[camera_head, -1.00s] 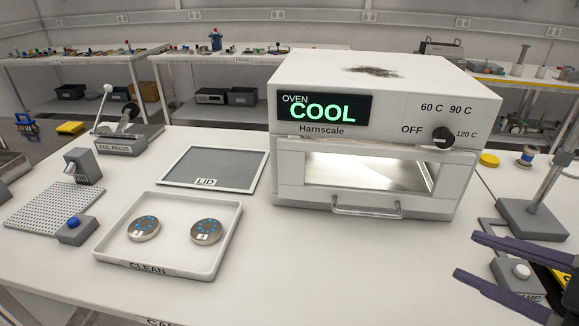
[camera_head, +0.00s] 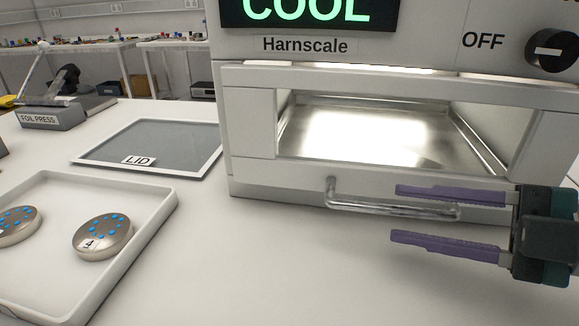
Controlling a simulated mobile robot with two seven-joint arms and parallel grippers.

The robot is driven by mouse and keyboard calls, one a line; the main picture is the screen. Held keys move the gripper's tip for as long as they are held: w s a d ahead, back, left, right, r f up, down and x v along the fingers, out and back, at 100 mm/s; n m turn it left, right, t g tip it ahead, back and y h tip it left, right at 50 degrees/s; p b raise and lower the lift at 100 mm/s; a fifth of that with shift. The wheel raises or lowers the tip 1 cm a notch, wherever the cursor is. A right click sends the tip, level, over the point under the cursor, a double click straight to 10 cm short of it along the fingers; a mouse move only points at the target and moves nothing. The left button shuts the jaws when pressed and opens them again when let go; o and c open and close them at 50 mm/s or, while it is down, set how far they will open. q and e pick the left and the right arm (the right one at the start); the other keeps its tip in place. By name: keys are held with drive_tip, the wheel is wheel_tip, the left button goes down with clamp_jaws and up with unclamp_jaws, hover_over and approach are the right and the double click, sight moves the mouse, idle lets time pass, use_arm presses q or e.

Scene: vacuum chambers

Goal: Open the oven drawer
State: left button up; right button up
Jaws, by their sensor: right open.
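The white oven (camera_head: 250,130) fills the upper right, with a green "COOL" display and a black knob (camera_head: 552,50) beside "OFF". Its drawer front (camera_head: 290,182) looks shut, with a lit metal interior showing through the window. The metal bar handle (camera_head: 345,202) is on the lower drawer front. My right gripper (camera_head: 395,213) is open, its two purple fingers pointing left, one above the other. The upper finger overlaps the right part of the handle in the picture and the lower is below it. I cannot tell whether they touch it. My left gripper is not in view.
A white tray (camera_head: 168,210) with two round metal pieces stands at left. A grey panel marked LID (camera_head: 160,142) lies behind it. A foil press (camera_head: 55,113) is at the back left. The table before the oven is clear.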

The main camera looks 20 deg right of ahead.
sight(390, 211)
drive_tip(key=shift+b+x, duration=0.3)
drive_tip(key=shift+x, duration=2.35)
drive_tip(key=shift+d, duration=0.1)
clamp_jaws()
